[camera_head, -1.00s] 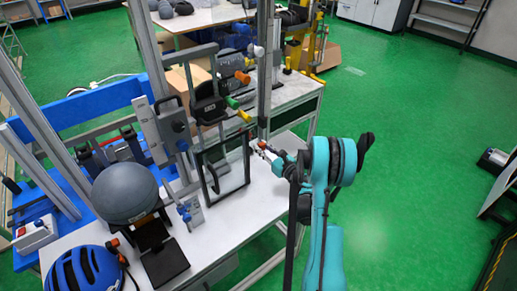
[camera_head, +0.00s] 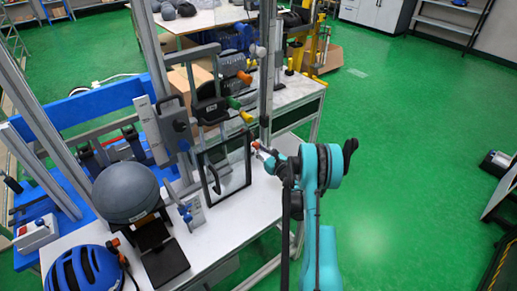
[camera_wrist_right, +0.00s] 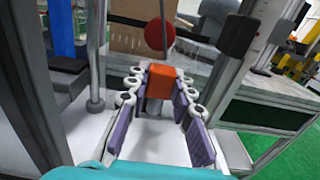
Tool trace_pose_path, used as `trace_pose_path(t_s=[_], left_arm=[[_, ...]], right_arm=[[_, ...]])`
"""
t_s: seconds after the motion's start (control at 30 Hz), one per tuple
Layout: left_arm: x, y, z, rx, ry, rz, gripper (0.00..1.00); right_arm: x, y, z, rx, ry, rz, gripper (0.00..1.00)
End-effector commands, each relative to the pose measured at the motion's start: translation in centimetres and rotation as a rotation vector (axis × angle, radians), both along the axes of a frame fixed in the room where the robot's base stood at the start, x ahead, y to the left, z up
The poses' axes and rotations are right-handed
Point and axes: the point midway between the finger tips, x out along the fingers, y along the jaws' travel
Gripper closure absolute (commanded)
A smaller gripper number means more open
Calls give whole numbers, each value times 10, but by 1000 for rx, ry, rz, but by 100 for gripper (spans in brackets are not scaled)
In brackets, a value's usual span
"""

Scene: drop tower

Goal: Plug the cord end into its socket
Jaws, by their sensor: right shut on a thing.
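My right gripper (camera_head: 262,151) is in front of the upright post, by the right edge of the black-framed panel. In the right wrist view its fingers (camera_wrist_right: 160,88) are closed on an orange block (camera_wrist_right: 160,81), which looks like the cord end. No cord can be made out behind it. A red round knob (camera_wrist_right: 160,34) shows beyond the block, apart from it in the picture. I cannot pick out the socket for certain. My left gripper is not in view.
The black-framed panel (camera_head: 248,165) stands on the white table (camera_head: 222,222). A grey ball (camera_head: 126,192), a blue helmet (camera_head: 85,272) and a grey box with a handle (camera_head: 160,130) are to the left. A metal post (camera_head: 266,75) rises beside the gripper.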

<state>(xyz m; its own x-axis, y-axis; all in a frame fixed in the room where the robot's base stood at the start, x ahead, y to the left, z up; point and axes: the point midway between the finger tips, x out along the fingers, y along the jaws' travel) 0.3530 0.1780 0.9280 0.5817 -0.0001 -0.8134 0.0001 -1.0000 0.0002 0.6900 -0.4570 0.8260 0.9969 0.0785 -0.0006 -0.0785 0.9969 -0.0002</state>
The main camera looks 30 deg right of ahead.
Motion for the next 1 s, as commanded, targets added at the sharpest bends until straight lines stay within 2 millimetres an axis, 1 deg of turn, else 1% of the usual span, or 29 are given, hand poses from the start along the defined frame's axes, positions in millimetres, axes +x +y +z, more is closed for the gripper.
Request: trace_pose_path(t_s=[0.33, 0.73, 1.0], left_arm=[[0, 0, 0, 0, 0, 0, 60], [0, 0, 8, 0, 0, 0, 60], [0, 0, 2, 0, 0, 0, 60]], right_arm=[[22, 2, 0, 0, 0, 0, 100], [47, 4, 1, 0, 0, -1, 100], [47, 3, -17, 0, 0, -1, 100]])
